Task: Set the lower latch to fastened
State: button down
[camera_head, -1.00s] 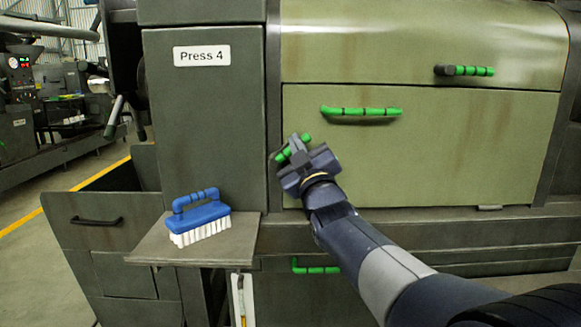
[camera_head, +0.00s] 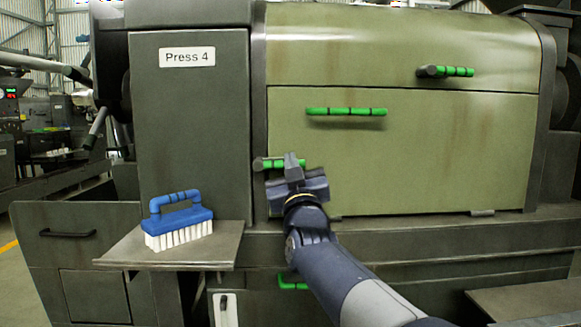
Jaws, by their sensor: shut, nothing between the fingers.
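The lower latch (camera_head: 272,163) is a short green handle with a dark left end, at the lower left edge of the olive panel. It now lies about level, pointing right. My gripper (camera_head: 292,162) is shut and empty, with its fingertips over the right part of the latch in the picture. They hide some of it, and I cannot tell if they touch it. The upper latch (camera_head: 455,71), also green with a dark left end, lies level at the upper right.
A green bar handle (camera_head: 346,112) crosses the olive panel (camera_head: 430,150). A blue brush (camera_head: 180,222) sits on a grey shelf (camera_head: 130,254) at the lower left. Another green handle (camera_head: 290,286) below is partly hidden by my arm.

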dwell(0.6)
notch_tip(320, 180, up, 4)
jog(key=s+p, duration=0.1)
jog(key=p, duration=0.2)
jog(key=v, duration=1)
jog(key=shift+a+b, duration=0.4)
jog(key=shift+a, duration=0.1)
jog(key=shift+w+f, duration=0.1)
jog(key=w+a+r+n+g+y+p, duration=0.1)
jog(key=w+r+n+y+p, duration=0.1)
jog(key=w+n+p, duration=0.1)
jog(key=w+a+r+n+g+y+p, duration=0.1)
jog(key=w+r+n+g+y+p, duration=0.1)
jog(key=n+p, duration=0.3)
jog(key=w+a+r+n+g+y+p, duration=0.1)
jog(key=w+r+n+y+p, duration=0.1)
jog(key=p, duration=0.7)
jog(key=shift+w+a+r+n+g+y, duration=0.15)
jog(key=shift+w+a+r+n, duration=0.1)
jog(key=shift+w+n, duration=0.45)
jog(key=shift+w+a+r+n+g+y, duration=0.15)
jog(key=shift+w+r+n, duration=0.1)
jog(key=shift+w+n, duration=0.45)
jog(key=shift+s, duration=0.15)
jog(key=shift+f, duration=0.2)
